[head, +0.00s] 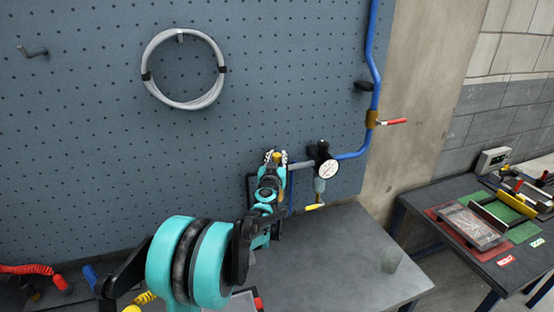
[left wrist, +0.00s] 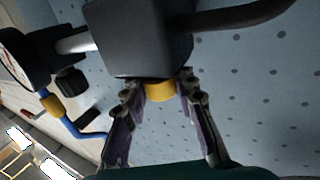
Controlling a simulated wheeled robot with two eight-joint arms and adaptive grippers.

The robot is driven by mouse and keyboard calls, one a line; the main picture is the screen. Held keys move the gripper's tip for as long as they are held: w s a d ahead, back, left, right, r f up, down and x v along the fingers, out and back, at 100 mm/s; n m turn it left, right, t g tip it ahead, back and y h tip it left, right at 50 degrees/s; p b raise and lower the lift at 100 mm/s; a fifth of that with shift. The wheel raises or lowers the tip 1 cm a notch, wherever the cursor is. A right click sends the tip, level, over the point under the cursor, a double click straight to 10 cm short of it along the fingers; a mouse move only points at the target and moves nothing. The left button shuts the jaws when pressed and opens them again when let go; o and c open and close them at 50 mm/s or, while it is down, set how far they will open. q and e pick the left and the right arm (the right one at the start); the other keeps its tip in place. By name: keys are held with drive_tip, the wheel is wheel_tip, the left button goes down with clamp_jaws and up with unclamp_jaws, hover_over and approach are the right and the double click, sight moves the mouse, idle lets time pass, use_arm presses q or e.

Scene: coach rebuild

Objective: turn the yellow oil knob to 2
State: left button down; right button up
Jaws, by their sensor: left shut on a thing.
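The yellow oil knob (left wrist: 160,90) sits against a dark grey block (left wrist: 135,42) in the left wrist view. My left gripper (left wrist: 160,85) is shut on it, one finger on each side. In the head view my left gripper (head: 275,158) is at the pegboard, left of the round gauge (head: 328,169), and my own arm hides most of the block. I cannot read any number or mark at the knob. My right gripper is not in view.
A blue pipe (head: 372,60) runs down the pegboard, with a red-handled valve (head: 390,122) right of the gauge. A coiled grey hose (head: 181,68) hangs at upper left. The grey bench (head: 345,255) below is mostly clear, with a small grey cylinder (head: 392,260).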

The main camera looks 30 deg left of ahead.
use_arm(q)
drive_tip(key=n+g+y, duration=0.1)
drive_tip(key=y, duration=0.1)
drive_tip(key=n+g+y, duration=0.1)
drive_tip(key=n+y, duration=0.1)
drive_tip(key=shift+w+d+g+b, duration=0.1)
drive_tip(key=shift+g+b, duration=0.2)
drive_tip(key=shift+b, duration=0.05)
drive_tip(key=n+g+y, duration=0.3)
drive_tip(key=g+y, duration=0.1)
drive_tip(key=shift+n, duration=0.4)
drive_tip(key=n+g+y, duration=0.2)
drive_tip(key=n+g, duration=0.1)
drive_tip(key=g, duration=0.1)
drive_tip(key=shift+g, duration=0.4)
drive_tip(key=shift+n+g+y, duration=0.4)
drive_tip(key=shift+n+g, duration=0.7)
drive_tip(key=shift+g, duration=0.7)
drive_tip(key=c, duration=1.2)
unclamp_jaws()
